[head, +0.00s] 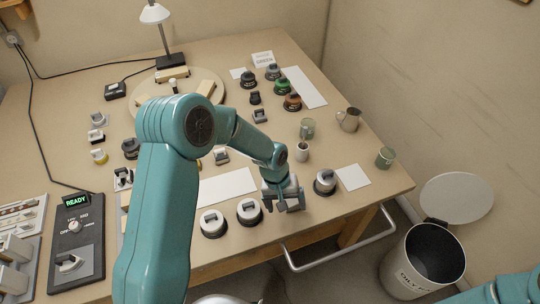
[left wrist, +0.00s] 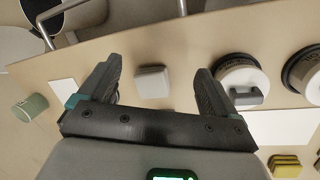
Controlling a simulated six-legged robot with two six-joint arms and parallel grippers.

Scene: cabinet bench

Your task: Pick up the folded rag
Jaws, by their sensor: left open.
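A small pale grey, rounded square pad (left wrist: 152,82), which looks like the folded rag, lies on the bench in the left wrist view. It sits between my two fingers as seen from the wrist, with bench showing around it. My left gripper (head: 288,203) is open and empty, above the front part of the bench; it also shows in the left wrist view (left wrist: 157,70). In the head view the gripper covers the pad's spot. How high the fingers are above it I cannot tell. My right gripper is out of view.
Lidded round containers (head: 248,211) stand left of the gripper, and another (head: 325,181) is close on its right. A white sheet (head: 228,188) lies behind the left ones. A white card (head: 353,177) and green cup (head: 385,157) are farther right. The bench's front edge is near.

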